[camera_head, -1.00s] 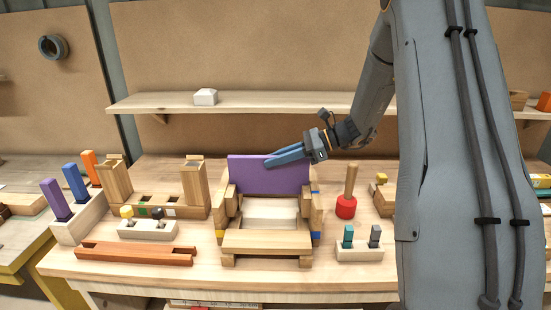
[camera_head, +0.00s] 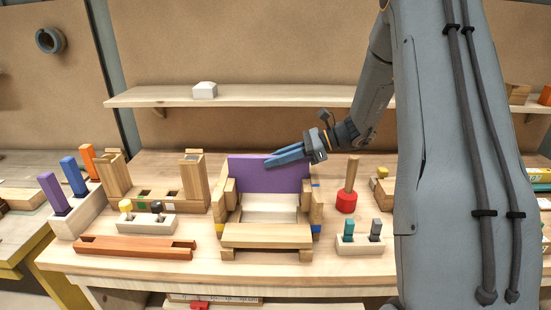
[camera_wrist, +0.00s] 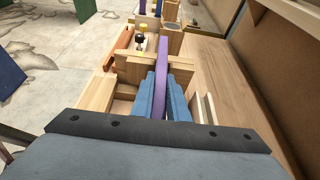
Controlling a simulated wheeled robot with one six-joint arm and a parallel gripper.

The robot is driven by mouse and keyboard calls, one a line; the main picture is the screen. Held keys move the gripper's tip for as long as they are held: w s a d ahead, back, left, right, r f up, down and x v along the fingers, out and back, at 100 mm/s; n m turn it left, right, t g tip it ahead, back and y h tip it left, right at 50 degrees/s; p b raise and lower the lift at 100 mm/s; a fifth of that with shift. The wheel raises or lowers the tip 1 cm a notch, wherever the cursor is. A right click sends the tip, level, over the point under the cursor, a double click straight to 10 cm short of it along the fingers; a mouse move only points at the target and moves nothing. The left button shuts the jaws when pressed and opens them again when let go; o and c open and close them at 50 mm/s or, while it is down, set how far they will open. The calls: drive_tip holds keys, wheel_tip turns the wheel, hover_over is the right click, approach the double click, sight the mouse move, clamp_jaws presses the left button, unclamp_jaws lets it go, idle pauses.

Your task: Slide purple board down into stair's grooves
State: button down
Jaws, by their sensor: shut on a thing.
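The purple board (camera_head: 262,178) stands upright at the back of the wooden stair (camera_head: 266,236), between its two side pieces, in the head view. Its lower edge is hidden behind the stair's parts, so I cannot tell how deep it sits in the grooves. My gripper (camera_head: 284,157) is shut on the board's upper edge, right of its middle. In the wrist view my gripper's blue fingers (camera_wrist: 165,98) lie on both sides of the purple board (camera_wrist: 161,70), which runs away from me past the stair's stepped side piece (camera_wrist: 138,72).
A red mallet (camera_head: 346,200) stands right of the stair. A block with two pegs (camera_head: 360,246) is at the front right. An orange-brown channel (camera_head: 135,249) and a pale peg block (camera_head: 146,227) lie to the left. A shelf (camera_head: 270,97) runs along the back wall.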

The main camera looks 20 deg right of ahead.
drive_tip(key=b, duration=0.2)
hover_over(276, 192)
drive_tip(key=shift+w+f, duration=0.25)
drive_tip(key=shift+f, duration=1.1)
drive_tip(key=shift+w+f, duration=0.2)
drive_tip(key=shift+f, duration=1.15)
drive_tip(key=c, duration=1.6)
unclamp_jaws()
drive_tip(key=shift+c, duration=0.2)
drive_tip(key=shift+d, duration=0.1)
drive_tip(key=shift+b+v, duration=1.3)
drive_tip(key=shift+v, duration=2.55)
